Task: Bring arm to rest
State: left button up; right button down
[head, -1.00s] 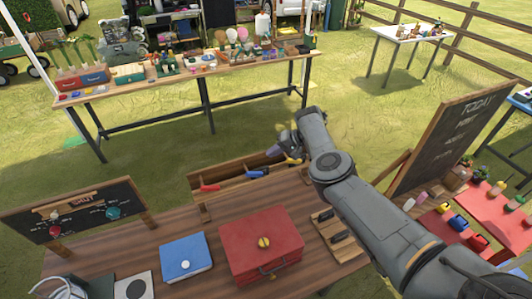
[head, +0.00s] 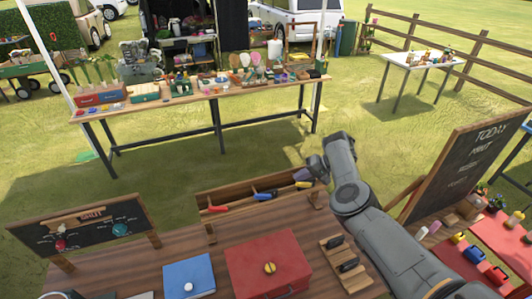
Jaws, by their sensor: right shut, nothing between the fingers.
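My right arm comes in from the lower right of the head view, over the right side of the wooden table (head: 130,262). Its elbow-like grey joint is bent, and my right gripper (head: 306,173) shows small at the far end. The gripper is shut and empty, and it appears over the right end of the wooden tool tray (head: 228,196). Its fingertips are partly hidden and small. I cannot tell its height above the tray. My left gripper is not in view.
On the near table are a red box (head: 250,262), a blue box (head: 178,275), a wooden rack (head: 335,245) and a small chalkboard (head: 85,222). A large chalkboard (head: 465,160) stands at right. A long laden table (head: 200,98) stands beyond open grass.

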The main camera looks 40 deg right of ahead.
jog(key=s+f+g+h+p, duration=0.1)
jog(key=s+f+g+p, duration=0.3)
jog(key=s+f, duration=1.35)
jog(key=s+d+n+g+h+p, duration=0.1)
jog(key=s+d+n+g+h, duration=0.15)
jog(key=s, duration=0.65)
jog(key=s+d+n+g+h+p, duration=0.1)
jog(key=s+d+n+g+h, duration=0.2)
jog(key=s, duration=0.6)
jog(key=w+a+r+n+t+h+p, duration=0.1)
jog(key=a+r+n, duration=0.25)
jog(key=a, duration=0.95)
jog(key=a+r+n+h+p, duration=0.15)
jog(key=a+n, duration=0.25)
jog(key=a, duration=0.9)
jog(key=w+a+r+t+y, duration=0.1)
jog(key=w+a+r+t, duration=0.1)
jog(key=a+r, duration=0.6)
jog(key=w+a+r+m+t+y, duration=0.1)
jog(key=w+a+r+t+y, duration=0.1)
jog(key=a+r, duration=0.6)
jog(key=shift+w+a+y, duration=0.2)
jog(key=shift+a+y, duration=0.1)
jog(key=shift+a, duration=0.65)
